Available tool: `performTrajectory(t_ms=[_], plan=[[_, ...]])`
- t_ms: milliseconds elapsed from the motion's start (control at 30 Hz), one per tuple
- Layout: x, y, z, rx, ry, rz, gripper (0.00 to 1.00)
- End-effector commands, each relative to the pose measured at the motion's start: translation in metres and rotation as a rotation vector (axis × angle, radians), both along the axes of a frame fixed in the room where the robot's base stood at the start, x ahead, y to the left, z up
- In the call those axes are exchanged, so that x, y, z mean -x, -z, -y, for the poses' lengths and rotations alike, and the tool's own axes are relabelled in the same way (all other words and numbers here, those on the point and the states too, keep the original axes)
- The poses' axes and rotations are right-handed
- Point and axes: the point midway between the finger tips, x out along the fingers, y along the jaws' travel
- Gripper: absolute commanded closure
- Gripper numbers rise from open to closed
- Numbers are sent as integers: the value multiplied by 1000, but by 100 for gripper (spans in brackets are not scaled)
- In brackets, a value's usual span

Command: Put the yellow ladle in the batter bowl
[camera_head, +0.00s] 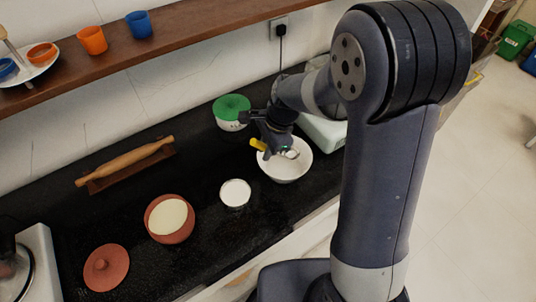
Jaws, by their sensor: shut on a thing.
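My gripper (274,151) is above the white bowl (287,175) on the black counter, at its upper left side. It is shut on the yellow ladle. The yellow ladle (257,144) shows as a short yellow piece sticking out left of the gripper. A pale rounded shape at the gripper's right, over the bowl, may be the ladle's head. The gripper and arm hide the back rim of the bowl, and I cannot tell whether the ladle touches the bowl.
A green-lidded container (231,112) stands behind left of the bowl. A small white cup (235,194) is left of it. A clay pot (170,219), its lid (106,268) and a rolling pin (125,162) lie farther left. A wooden shelf (180,35) runs along the wall.

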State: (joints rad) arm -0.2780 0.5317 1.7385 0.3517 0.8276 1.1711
Motion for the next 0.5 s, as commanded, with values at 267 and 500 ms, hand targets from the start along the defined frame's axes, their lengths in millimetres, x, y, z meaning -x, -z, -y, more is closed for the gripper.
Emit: performTrajectory(t_ms=[267, 500], plan=[[1, 33, 0, 1, 0, -2, 100], [0, 34, 0, 0, 0, 0, 100]])
